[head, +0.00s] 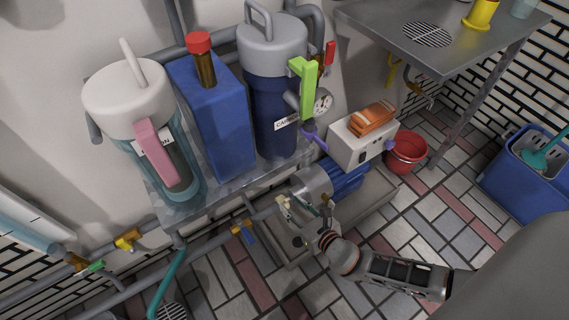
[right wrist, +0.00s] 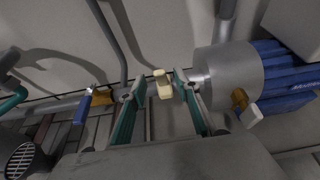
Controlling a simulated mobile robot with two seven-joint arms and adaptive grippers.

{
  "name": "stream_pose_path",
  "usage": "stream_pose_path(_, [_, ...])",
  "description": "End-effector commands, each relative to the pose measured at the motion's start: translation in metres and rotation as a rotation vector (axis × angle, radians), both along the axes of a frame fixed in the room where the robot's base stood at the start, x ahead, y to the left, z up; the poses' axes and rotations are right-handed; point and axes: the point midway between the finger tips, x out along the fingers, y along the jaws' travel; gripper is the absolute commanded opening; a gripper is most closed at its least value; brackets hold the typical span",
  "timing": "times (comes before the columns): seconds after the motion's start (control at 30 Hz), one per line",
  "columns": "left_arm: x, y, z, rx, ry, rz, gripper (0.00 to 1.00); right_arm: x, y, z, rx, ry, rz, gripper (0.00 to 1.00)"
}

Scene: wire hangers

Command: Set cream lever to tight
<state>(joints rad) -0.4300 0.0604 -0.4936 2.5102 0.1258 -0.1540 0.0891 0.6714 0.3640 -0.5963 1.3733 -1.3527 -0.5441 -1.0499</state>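The cream lever (head: 284,206) sits beside the silver end of the pump, low in front of the tank bench. In the right wrist view the cream lever (right wrist: 163,84) stands between my teal fingertips, close to the right one, with a gap on the left. My right gripper (head: 307,213) reaches in from the lower right of the head view. It is open around the lever in the right wrist view (right wrist: 152,90), and I cannot tell whether either finger touches it. The valve body under the lever is mostly hidden. My left gripper is in neither view.
A pump with a blue motor (head: 345,180) stands right of the lever. A brass valve with a blue lever (head: 243,231) is to the left. A white-handled brass fitting (right wrist: 249,113) is close on the right. Pipes run along the wall, and the tiled floor in front is clear.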

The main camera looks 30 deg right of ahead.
Motion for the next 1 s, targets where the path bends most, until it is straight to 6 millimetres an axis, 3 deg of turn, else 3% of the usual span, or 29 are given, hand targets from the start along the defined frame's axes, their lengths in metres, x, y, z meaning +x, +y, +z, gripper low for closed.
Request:
stream_pose_path(0.03, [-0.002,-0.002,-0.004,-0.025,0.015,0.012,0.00,0.005,0.001,-0.009,0.001,0.007,0.000,0.32])
stream_pose_path(0.3, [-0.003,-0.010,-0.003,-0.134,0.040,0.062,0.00,0.035,0.001,-0.020,0.003,0.006,-0.002,0.32])
stream_pose_path(0.7, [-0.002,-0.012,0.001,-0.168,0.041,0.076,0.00,0.044,0.002,-0.019,0.005,0.002,-0.001,0.32])
stream_pose_path(0.83, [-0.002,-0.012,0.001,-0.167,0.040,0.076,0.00,0.043,0.002,-0.019,0.005,0.003,-0.001,0.00])
stream_pose_path(1.0, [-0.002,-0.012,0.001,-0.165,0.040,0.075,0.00,0.043,0.002,-0.019,0.005,0.003,-0.001,0.00])
